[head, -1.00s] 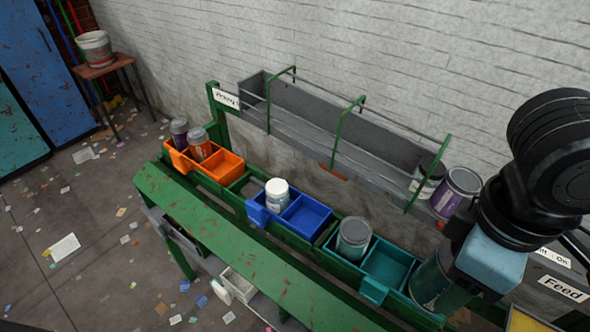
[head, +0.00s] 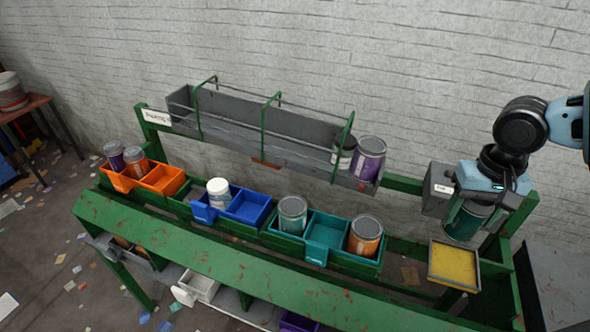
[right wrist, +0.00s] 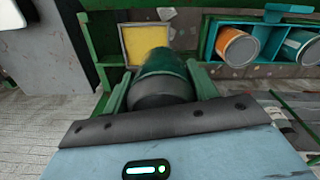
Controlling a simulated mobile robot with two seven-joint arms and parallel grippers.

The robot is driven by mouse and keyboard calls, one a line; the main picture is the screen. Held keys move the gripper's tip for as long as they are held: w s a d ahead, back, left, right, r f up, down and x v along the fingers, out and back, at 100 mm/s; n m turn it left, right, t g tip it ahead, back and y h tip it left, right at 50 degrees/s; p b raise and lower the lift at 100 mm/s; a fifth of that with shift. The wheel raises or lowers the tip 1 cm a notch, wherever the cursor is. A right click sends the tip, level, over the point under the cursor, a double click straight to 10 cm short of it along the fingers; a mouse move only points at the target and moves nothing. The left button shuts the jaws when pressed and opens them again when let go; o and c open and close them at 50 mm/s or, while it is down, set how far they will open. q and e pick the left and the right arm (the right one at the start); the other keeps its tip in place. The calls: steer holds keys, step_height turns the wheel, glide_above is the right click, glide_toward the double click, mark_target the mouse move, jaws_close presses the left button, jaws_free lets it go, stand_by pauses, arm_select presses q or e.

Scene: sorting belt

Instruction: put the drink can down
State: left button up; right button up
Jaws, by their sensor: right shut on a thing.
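The drink can (head: 467,222) is teal-green with a dark grey end. My right gripper (head: 466,217) is shut around it, at the right of the head view, above and just behind a yellow pad (head: 454,264) in a dark frame. In the right wrist view the can (right wrist: 163,73) is between the fingers, with the yellow pad (right wrist: 140,42) beyond it. The can appears clear of the pad; I cannot tell the exact gap. My left gripper is not in view.
A teal bin (head: 324,230) holds a grey-teal can (head: 292,214) and an orange can (head: 365,236). A blue bin (head: 246,208) holds a white jar; an orange bin (head: 160,180) holds two cans. A grey shelf (head: 290,134) behind carries two cans at its right end.

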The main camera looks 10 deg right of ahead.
steer(key=s+d+f+m, duration=0.3)
steer(key=s+d+f, duration=0.2)
steer(key=s+d, duration=0.15)
steer(key=w+a+n, duration=0.3)
steer(key=a, duration=0.9)
steer(key=w+a+n, duration=0.2)
steer(key=a+n, duration=0.2)
steer(key=a, duration=0.8)
steer(key=shift+w+a+f, duration=0.2)
steer(key=shift+w+f, duration=0.2)
